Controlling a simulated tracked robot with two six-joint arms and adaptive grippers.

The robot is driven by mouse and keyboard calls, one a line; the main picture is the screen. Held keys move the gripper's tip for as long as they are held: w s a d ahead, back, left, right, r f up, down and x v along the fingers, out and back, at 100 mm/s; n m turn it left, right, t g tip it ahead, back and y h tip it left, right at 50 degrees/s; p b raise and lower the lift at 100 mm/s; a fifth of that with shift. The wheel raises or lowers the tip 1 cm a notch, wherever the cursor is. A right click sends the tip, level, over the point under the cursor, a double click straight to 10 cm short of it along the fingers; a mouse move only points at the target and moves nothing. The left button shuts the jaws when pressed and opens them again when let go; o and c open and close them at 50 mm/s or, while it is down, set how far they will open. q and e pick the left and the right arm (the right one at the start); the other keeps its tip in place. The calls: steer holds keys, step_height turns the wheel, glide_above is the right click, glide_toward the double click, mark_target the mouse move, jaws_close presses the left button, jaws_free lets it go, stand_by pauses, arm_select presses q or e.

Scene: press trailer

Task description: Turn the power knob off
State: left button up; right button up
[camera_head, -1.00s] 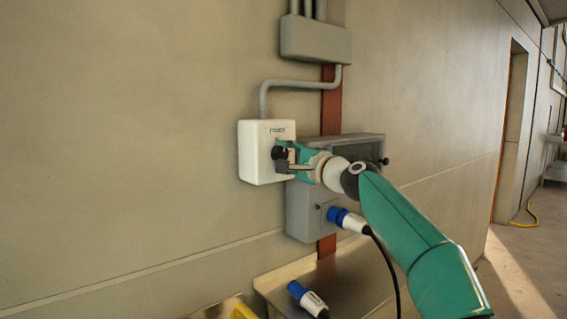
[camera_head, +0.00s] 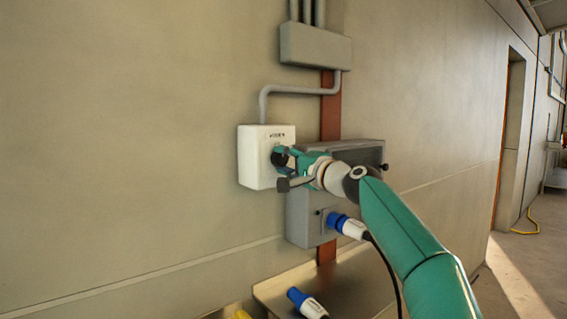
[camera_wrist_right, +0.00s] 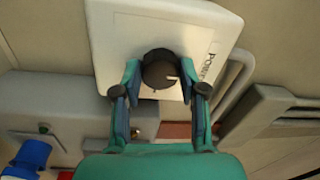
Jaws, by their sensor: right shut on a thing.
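The white power box (camera_head: 256,160) is fixed to the wall, with lettering near its top edge. It also shows in the right wrist view (camera_wrist_right: 115,35). The round dark power knob (camera_wrist_right: 160,70) sits on its face and bears a light mark. My right gripper (camera_head: 281,158) is at the box front. In the right wrist view its two fingers (camera_wrist_right: 160,78) stand on either side of the knob and are shut on it. In the head view the gripper hides most of the knob. My left gripper is not in view.
A grey box (camera_head: 308,215) is below right of the white box, with a blue and white plug (camera_head: 346,225) in it and a cable hanging down. Another blue plug (camera_head: 304,300) lies on a metal surface below. Grey conduit (camera_head: 300,88) runs above.

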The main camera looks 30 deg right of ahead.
steer(key=o, duration=1.1)
steer(key=shift+w+a+f, duration=0.1)
steer(key=shift+a+f, duration=0.05)
steer(key=shift+f, duration=0.25)
steer(key=shift+o, duration=0.2)
steer(key=shift+r, duration=0.1)
steer(key=shift+r, duration=0.1)
steer(key=shift+s, duration=0.65)
steer(key=s+d+f, duration=0.1)
steer(key=s, duration=0.9)
steer(key=shift+s, duration=0.3)
